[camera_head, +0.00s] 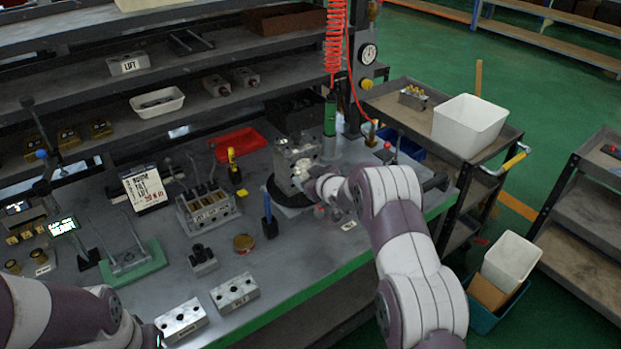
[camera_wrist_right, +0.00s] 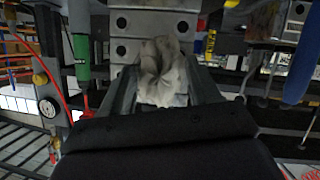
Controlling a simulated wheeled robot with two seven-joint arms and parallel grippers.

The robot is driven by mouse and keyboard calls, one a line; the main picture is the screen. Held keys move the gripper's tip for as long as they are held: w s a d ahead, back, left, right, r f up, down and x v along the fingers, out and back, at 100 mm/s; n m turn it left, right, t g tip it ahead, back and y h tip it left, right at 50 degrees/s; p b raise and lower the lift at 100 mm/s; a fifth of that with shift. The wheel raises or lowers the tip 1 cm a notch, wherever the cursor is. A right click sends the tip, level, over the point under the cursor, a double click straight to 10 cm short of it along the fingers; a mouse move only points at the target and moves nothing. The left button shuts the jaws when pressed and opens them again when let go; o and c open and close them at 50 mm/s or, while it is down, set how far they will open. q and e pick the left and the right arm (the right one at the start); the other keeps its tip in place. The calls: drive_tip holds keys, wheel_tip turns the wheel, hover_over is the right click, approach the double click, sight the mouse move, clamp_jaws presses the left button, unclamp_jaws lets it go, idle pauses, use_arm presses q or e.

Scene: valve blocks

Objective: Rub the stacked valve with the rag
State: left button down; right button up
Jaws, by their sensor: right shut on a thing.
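The stacked valve (camera_head: 291,157) is a grey metal block stack standing upright on a round black turntable (camera_head: 284,197) near the back of the bench. In the right wrist view its face with round holes (camera_wrist_right: 153,24) is straight ahead. My right gripper (camera_wrist_right: 163,100) is shut on a crumpled white rag (camera_wrist_right: 163,70). The rag is right at the valve's face; I cannot tell if it touches. In the head view the rag (camera_head: 302,171) shows small at the valve's right side. Only my left arm shows at the lower left; its gripper is out of frame.
A green air tool (camera_head: 330,115) hangs just behind the valve. A blue-handled tool (camera_head: 268,213) stands left of the turntable. A red tray (camera_head: 237,143), a valve manifold (camera_head: 208,208) and two metal blocks (camera_head: 182,320) (camera_head: 235,293) occupy the bench. A cart with a white bin (camera_head: 469,124) stands right.

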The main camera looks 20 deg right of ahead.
drive_tip(key=shift+w+a, duration=0.3)
drive_tip(key=shift+w, duration=0.55)
idle(0.4)
drive_tip(key=shift+d+r+p, duration=0.15)
drive_tip(key=shift+d+p, duration=0.1)
drive_tip(key=shift+p, duration=0.15)
drive_tip(key=shift+w+d+f, duration=0.25)
drive_tip(key=shift+w+d, duration=0.05)
drive_tip(key=shift+d, duration=0.15)
drive_tip(key=shift+s+a, duration=0.1)
drive_tip(key=shift+a, duration=0.3)
drive_tip(key=shift+s+a+r, duration=0.15)
drive_tip(key=shift+a+r, duration=0.1)
drive_tip(key=shift+a, duration=0.1)
